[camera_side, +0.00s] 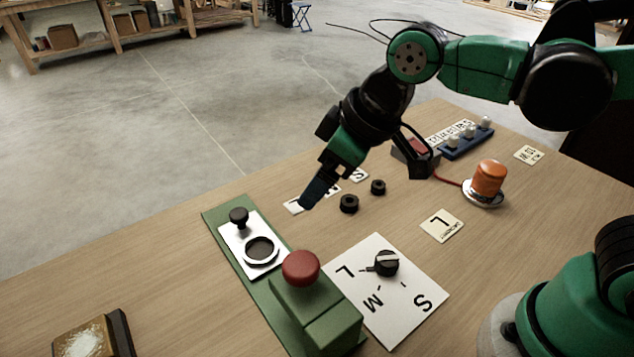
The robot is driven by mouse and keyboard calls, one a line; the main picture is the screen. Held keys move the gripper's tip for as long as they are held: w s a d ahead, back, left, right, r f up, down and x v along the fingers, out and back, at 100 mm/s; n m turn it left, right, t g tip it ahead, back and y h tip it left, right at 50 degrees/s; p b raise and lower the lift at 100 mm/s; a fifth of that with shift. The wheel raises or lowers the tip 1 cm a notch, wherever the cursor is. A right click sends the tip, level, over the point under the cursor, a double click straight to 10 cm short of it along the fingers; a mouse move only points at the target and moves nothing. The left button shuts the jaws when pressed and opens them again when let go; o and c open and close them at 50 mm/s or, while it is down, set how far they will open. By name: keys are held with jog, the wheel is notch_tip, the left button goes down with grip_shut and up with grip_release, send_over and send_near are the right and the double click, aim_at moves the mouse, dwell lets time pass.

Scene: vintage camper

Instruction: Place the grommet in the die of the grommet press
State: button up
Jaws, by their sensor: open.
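The grommet press has a green base (209,216), a white plate (231,238) and a round dark die (262,250) in that plate. Two black grommets stand on the wooden table behind the press: a larger one (349,203) and a smaller one (377,187). My gripper (311,194) is open and points down, left of both grommets and apart from them in the picture. Its fingers overlap and cover part of a row of small letter cards (294,207). Whether anything lies between or behind the fingers is hidden.
The press has a red button (300,268) and a black knob (238,215). Beside it lies a dial card (410,290) marked L, M, S. An L card (442,225), an orange lamp (489,178) and a blue rack (466,140) stand right. A brown block (88,338) sits front left.

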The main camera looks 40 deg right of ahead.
jog(key=shift+o, duration=0.5)
jog(key=s+d+f+m+t+h, duration=0.1)
jog(key=d+m, duration=0.5)
jog(key=d, duration=0.6)
jog(key=shift+s+f+t+h, duration=0.3)
jog(key=shift+s+t+h, duration=0.3)
jog(key=shift+h, duration=0.1)
jog(key=w+a+f+n+g+y, duration=0.1)
jog(key=w+a+n+g+y, duration=0.2)
jog(key=a+n, duration=0.95)
jog(key=s+a+f+n+g, duration=0.1)
jog(key=s+a+f, duration=0.1)
jog(key=a, duration=0.5)
jog(key=s+a+f+n+g+y, duration=0.1)
jog(key=s+a+f, duration=0.1)
jog(key=a, duration=0.5)
jog(key=s+a+f+n+g, duration=0.1)
jog(key=s+a+f, duration=0.2)
jog(key=a, duration=0.4)
jog(key=shift+s+a+f+y, duration=0.1)
jog(key=shift+s+a+y, duration=0.2)
jog(key=shift+s, duration=0.45)
jog(key=shift+s+a+f, duration=0.1)
jog(key=shift+a+f, duration=0.25)
jog(key=shift+f, duration=0.15)
jog(key=shift+x, duration=2.35)
